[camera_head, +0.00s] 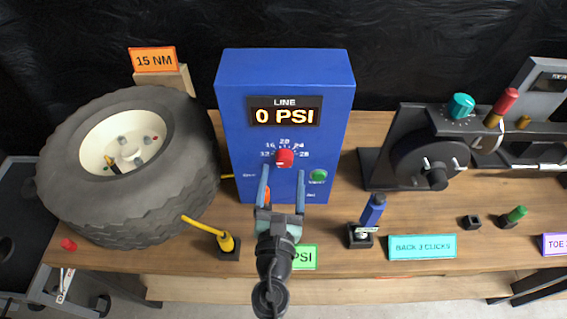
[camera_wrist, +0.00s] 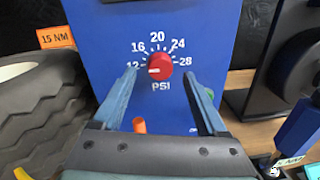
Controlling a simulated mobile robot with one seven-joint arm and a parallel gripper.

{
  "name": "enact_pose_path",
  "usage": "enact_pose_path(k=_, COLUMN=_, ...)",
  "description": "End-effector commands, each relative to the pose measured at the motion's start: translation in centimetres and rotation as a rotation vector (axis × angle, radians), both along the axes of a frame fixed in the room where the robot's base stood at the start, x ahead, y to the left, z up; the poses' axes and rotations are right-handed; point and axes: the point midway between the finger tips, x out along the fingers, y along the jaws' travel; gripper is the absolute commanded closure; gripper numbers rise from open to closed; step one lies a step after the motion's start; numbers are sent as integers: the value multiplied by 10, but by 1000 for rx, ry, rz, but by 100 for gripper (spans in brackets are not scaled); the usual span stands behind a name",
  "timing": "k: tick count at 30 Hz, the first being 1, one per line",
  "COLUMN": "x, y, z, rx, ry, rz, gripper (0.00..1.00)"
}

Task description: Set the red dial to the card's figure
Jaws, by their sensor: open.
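The red dial (camera_head: 285,158) is on the front of a blue box (camera_head: 228,130), among the printed figures 12, 16, 20, 24 and 28. In the wrist view the red dial (camera_wrist: 162,65) has a white mark on its left side, close to the 12. The box's display (camera_head: 285,112) reads LINE 0 PSI. My gripper (camera_head: 283,183) is open and in front of the box; in the wrist view its fingers (camera_wrist: 161,78) are on either side of the dial, just below it, with gaps. A green card (camera_head: 304,258) shows PSI; my arm hides its figure.
A green button (camera_head: 318,175) is right of the dial, and an orange part (camera_wrist: 139,125) is below it. A large tyre (camera_head: 185,180) stands left. A yellow tool (camera_head: 225,242) and a blue-handled tool (camera_head: 373,210) stand at the front. A turquoise card (camera_head: 422,247) lies right.

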Motion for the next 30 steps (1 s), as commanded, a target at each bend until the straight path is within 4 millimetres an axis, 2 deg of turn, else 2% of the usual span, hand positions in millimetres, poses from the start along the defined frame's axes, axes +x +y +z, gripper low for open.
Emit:
enact_pose_path(k=6, x=24, y=-2, z=0, rx=0, ry=-1, rz=0, gripper=25)
enact_pose_path(k=18, x=30, y=-2, z=0, rx=0, ry=0, rz=0, gripper=25)
enact_pose_path(k=20, x=30, y=-2, z=0, rx=0, ry=0, rz=0, gripper=34)
enact_pose_path(k=30, x=29, y=-2, z=0, rx=1, ry=0, rz=0, gripper=95)
